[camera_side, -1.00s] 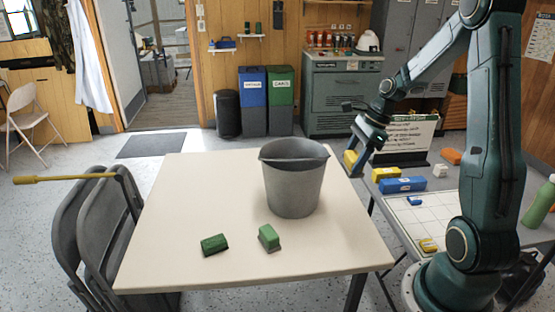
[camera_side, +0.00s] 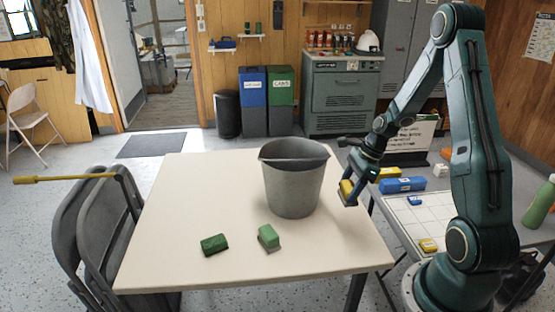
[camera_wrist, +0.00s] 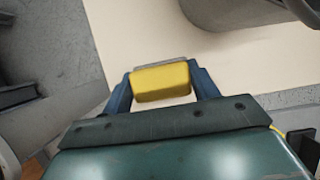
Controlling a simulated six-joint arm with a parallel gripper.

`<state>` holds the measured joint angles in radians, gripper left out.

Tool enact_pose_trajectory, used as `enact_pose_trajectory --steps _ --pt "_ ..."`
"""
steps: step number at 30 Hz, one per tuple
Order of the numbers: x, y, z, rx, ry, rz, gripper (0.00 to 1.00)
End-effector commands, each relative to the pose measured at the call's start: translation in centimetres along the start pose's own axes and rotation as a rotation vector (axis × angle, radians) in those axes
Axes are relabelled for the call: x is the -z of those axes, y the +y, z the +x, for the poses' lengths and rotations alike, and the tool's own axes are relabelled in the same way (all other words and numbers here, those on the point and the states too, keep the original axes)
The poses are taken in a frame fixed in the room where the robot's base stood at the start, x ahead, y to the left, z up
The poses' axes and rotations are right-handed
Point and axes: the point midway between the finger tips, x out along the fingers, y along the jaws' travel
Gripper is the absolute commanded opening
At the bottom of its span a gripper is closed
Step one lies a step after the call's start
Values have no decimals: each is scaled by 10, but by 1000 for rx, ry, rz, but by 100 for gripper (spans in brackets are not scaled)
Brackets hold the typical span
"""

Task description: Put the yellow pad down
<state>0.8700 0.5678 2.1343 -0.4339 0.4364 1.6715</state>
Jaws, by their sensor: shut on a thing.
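The yellow pad (camera_wrist: 161,82) is held between the two blue fingers of my gripper (camera_wrist: 163,88) in the wrist view. In the side view the yellow pad (camera_side: 347,188) shows at the tip of my gripper (camera_side: 350,192), near the right edge of the cream table (camera_side: 190,195) and to the right of the grey bucket (camera_side: 291,185). The pad looks to be above the table surface; its exact height is hard to tell. My gripper is shut on it.
Two green pads (camera_side: 214,244) (camera_side: 268,237) lie on the table in front of the bucket. The table's left part is clear.

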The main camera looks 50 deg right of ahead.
Motion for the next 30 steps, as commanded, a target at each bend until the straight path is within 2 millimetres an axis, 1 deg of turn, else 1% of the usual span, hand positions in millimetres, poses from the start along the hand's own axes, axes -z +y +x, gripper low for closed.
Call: enact_pose_trajectory --steps 1,6,12,17,26,30 --pt "3 0 9 -4 0 2 37" --pt "14 0 34 -4 0 2 37" --pt "24 0 58 -3 -1 1 37" --pt "27 0 66 -1 0 0 37" --pt "29 0 70 0 0 0 37" --pt "34 0 81 -1 0 1 37"
